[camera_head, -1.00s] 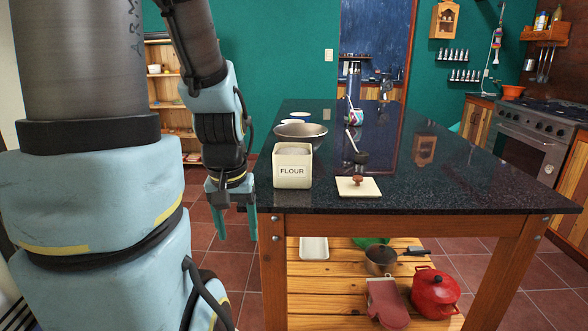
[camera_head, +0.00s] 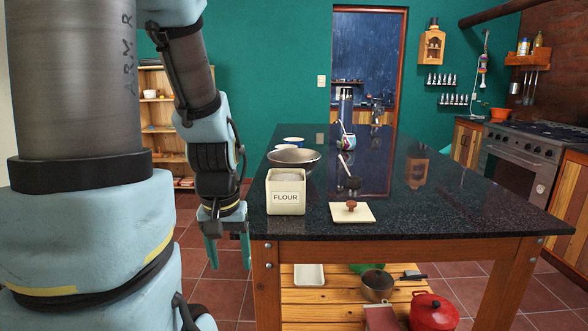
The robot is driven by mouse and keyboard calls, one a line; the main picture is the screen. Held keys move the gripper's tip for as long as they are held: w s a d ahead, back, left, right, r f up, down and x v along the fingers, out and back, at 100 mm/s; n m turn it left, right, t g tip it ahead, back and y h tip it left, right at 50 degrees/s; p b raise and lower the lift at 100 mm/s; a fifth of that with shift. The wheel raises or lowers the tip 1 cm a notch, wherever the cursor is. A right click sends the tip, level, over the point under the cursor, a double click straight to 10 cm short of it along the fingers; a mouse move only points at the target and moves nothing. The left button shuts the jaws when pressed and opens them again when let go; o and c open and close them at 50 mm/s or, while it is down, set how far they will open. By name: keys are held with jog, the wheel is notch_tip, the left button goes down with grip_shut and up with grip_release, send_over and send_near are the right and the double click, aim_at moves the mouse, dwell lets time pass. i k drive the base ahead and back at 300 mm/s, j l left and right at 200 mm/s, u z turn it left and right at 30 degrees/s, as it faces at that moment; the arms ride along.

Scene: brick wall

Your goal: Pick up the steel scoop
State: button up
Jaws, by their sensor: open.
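The steel scoop (camera_head: 353,182) seems to be the dark, shiny round-bowled utensil lying on the black counter, its thin handle pointing away and slightly left. It is behind the wooden-knobbed lid and to the right of the flour canister. My gripper (camera_head: 229,254) hangs fingers down off the counter's left front side, below the counter-top level in the picture. Its two teal fingers are apart with nothing between them. The scoop is well to the right of and above my gripper in the picture, and they do not touch.
The cream flour canister (camera_head: 286,197) stands at the counter's near left corner, with the lid (camera_head: 352,211) to its right. A metal bowl (camera_head: 294,158) and cups (camera_head: 293,142) are behind it. A patterned mug (camera_head: 347,143) stands further back. The counter's (camera_head: 450,205) right side is clear.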

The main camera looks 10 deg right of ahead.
aim_at(354, 182)
jog(key=l+u, duration=0.1)
jog(key=u, duration=0.35)
jog(key=k+l+u, duration=0.1)
jog(key=l+u, duration=0.15)
jog(key=l, duration=0.15)
jog(key=k+l+u, duration=0.2)
jog(key=l, duration=0.25)
jog(key=l+u, duration=0.25)
jog(key=l, duration=0.15)
